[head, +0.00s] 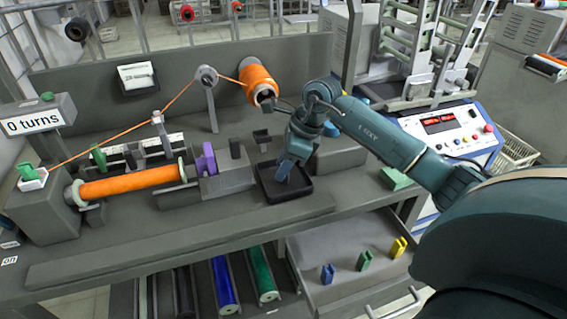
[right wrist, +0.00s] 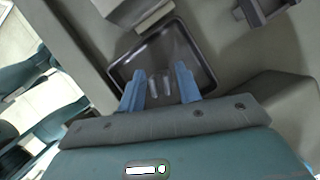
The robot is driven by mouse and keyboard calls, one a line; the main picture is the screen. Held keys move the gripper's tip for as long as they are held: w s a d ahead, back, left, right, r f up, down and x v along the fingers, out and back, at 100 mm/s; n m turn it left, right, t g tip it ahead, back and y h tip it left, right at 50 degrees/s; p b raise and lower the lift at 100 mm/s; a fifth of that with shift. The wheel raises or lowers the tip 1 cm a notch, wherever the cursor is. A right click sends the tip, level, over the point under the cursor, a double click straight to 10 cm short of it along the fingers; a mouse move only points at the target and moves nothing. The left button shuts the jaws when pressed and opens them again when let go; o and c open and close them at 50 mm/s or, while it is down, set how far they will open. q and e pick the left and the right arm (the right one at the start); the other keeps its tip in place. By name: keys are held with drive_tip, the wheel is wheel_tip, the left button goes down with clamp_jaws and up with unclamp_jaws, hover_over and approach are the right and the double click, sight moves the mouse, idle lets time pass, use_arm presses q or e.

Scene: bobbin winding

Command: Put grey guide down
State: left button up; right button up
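The black tray (head: 302,192) sits on the bench top. My right gripper (head: 284,172) points down into it, its blue fingertips low over the tray floor. In the right wrist view my right gripper (right wrist: 160,84) has its two fingers spread apart. Two small light grey prongs, which look like the grey guide (right wrist: 154,86), show between the fingers, over or on the floor of the tray (right wrist: 206,60). A gap seems to show on each side of the prongs. The guide's lower part cannot be made out. In the head view the guide is hidden. My left gripper is not in view.
An orange bobbin (head: 133,183) lies left of the tray, with a purple piece (head: 206,160) beside it. An orange thread runs up to an orange spool (head: 258,84). Blue (head: 328,273), green (head: 364,260) and yellow (head: 397,247) guides stand in the open drawer below.

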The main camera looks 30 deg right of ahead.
drive_tip(key=shift+o, duration=0.5)
drive_tip(key=shift+r, duration=0.1)
drive_tip(key=shift+r, duration=0.25)
drive_tip(key=v, duration=1.1)
drive_tip(key=shift+d+r+p, duration=0.15)
drive_tip(key=shift+r+p, duration=0.1)
drive_tip(key=shift+p, duration=0.1)
drive_tip(key=shift+s, duration=0.15)
